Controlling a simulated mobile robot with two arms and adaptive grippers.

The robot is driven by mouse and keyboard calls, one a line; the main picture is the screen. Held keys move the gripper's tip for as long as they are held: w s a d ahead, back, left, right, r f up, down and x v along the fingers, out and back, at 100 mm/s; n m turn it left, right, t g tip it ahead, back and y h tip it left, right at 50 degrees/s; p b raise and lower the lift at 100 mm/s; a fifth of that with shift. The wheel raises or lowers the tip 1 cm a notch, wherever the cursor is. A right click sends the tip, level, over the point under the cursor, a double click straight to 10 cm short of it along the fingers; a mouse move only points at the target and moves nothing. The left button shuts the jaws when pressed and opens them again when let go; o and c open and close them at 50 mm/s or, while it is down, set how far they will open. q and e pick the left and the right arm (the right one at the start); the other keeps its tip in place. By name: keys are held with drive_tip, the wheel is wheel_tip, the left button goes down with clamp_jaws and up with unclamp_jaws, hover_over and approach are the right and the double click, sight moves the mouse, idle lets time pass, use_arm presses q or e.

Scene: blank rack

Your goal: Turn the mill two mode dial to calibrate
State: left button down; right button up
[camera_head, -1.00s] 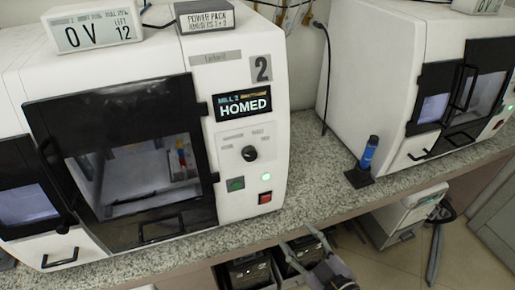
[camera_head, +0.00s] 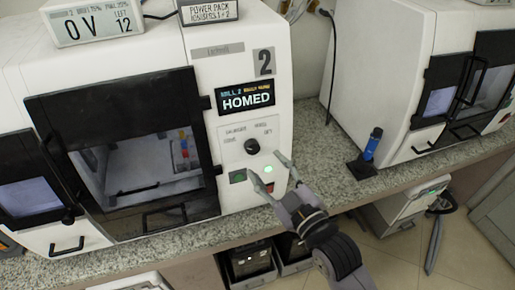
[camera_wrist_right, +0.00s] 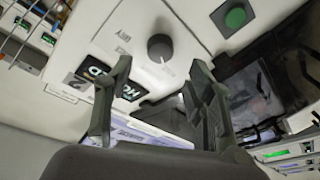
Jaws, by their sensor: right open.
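Mill two (camera_head: 209,60) is a white machine with a "2" label and a screen (camera_head: 247,98) reading HOMED. Its black mode dial (camera_head: 252,147) sits on the front panel below the screen, with small labels around it that I cannot read clearly. My right gripper (camera_head: 268,171) is open and empty in front of the panel, just below the dial and partly over the red switch. In the right wrist view the dial (camera_wrist_right: 160,47) is ahead of the open fingers (camera_wrist_right: 158,85), apart from them. My left gripper is not in view.
The mill's black-framed door (camera_head: 125,150) is left of the panel. A blue cylinder on a black stand (camera_head: 371,143) is on the speckled counter (camera_head: 352,182) to the right. Another mill stands beyond.

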sight(254, 150)
drive_tip(key=p+x, duration=0.1)
drive_tip(key=x, duration=0.4)
drive_tip(key=shift+w+a, duration=0.2)
drive_tip(key=shift+w, duration=0.15)
drive_tip(key=shift+c, duration=0.4)
drive_tip(key=c, duration=1.1)
